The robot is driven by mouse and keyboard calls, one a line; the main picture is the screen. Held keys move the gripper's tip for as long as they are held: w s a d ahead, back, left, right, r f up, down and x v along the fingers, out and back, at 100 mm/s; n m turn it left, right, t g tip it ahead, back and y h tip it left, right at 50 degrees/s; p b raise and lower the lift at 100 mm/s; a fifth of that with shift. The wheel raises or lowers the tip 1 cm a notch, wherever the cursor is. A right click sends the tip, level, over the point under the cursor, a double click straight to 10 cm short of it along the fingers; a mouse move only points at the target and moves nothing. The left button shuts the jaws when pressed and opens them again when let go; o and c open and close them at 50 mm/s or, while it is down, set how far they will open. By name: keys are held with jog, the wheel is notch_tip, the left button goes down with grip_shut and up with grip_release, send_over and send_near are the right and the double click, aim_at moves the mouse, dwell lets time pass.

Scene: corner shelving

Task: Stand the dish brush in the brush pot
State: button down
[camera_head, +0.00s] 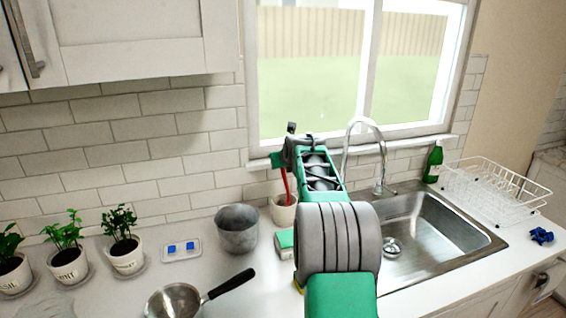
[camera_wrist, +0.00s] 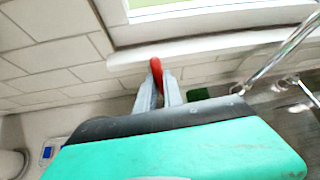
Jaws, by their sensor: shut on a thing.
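The dish brush has a red handle (camera_head: 287,186) that runs down, slightly tilted, from my gripper (camera_head: 281,163) to the mouth of a whitish pot (camera_head: 284,213), which looks like the brush pot. The pot stands on the counter by the wall, left of the sink. I cannot tell whether the brush's lower end is inside the pot or just above it. In the wrist view, my gripper (camera_wrist: 159,88) is shut on the red brush (camera_wrist: 156,70) between its two grey fingers. The rest of the brush and the pot are hidden there.
A grey metal pot (camera_head: 238,230) stands just left of the brush pot. A green-and-white box (camera_head: 285,241) is in front, partly behind my arm. The faucet (camera_head: 366,135) and sink (camera_head: 430,235) lie right. A saucepan (camera_head: 177,301) and potted herbs (camera_head: 66,259) are left.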

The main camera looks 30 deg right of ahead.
jog(key=c, duration=1.4)
grip_release()
jog(key=b+v, duration=0.2)
jog(key=v, duration=0.5)
jog(key=shift+s+a+r, duration=0.1)
jog(key=shift+s+r, duration=0.15)
jog(key=shift+s, duration=0.05)
